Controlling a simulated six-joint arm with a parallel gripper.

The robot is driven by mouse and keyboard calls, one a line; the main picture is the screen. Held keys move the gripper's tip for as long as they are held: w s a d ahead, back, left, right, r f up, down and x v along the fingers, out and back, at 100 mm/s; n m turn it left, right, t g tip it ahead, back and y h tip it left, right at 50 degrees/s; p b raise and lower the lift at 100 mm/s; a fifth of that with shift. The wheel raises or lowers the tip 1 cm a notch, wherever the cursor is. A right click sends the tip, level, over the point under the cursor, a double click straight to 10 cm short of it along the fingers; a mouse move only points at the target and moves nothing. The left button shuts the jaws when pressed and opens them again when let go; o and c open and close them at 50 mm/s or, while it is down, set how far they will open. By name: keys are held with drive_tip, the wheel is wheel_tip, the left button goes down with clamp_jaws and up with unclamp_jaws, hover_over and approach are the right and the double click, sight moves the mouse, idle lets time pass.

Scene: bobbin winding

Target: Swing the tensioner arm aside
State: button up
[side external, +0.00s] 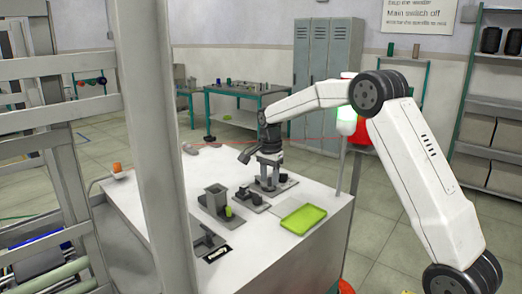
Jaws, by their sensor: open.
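My gripper (267,180) points down over the grey fixture (288,184) near the middle of the white bench (285,252). Its fingers are open and close above the fixture; I cannot tell whether they touch anything. A dark cylinder (283,177) stands on the fixture, right of the fingers. A small dark upright part (243,190) stands on the base in front, left of the gripper. I cannot make out for certain which part is the tensioner arm; the gripper hides part of the fixture.
A grey box-like holder (215,197) with a green piece (229,212) beside it stands left of the gripper. A lime-green tray (303,218) lies at right front. A grey bracket (208,240) sits at the front. A signal lamp (347,120) stands behind the bench's right side.

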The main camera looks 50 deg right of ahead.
clamp_jaws()
